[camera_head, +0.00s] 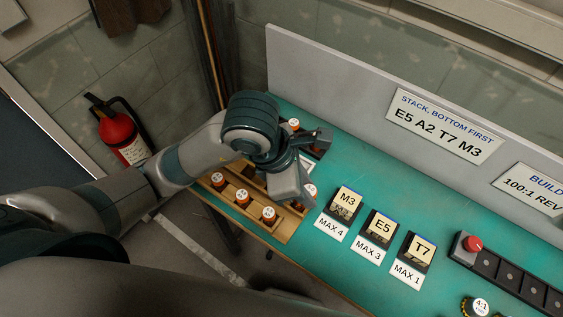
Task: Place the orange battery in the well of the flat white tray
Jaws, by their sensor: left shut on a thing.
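Several orange cylinders with white round tops stand in a wooden rack (283,229) at the bench's left end; one orange cylinder (242,197) is in its front row. I cannot tell which is the orange battery. My left gripper (306,163) is over the rack, its fingers pointing right. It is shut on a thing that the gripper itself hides. Another orange cylinder (309,191) shows partly beside its near finger. One more (294,124) shows behind the gripper. I cannot make out a flat white tray with a well. My right gripper is out of view.
A red button (472,244) on a dark strip is further right. A grey panel (340,75) closes off the back.

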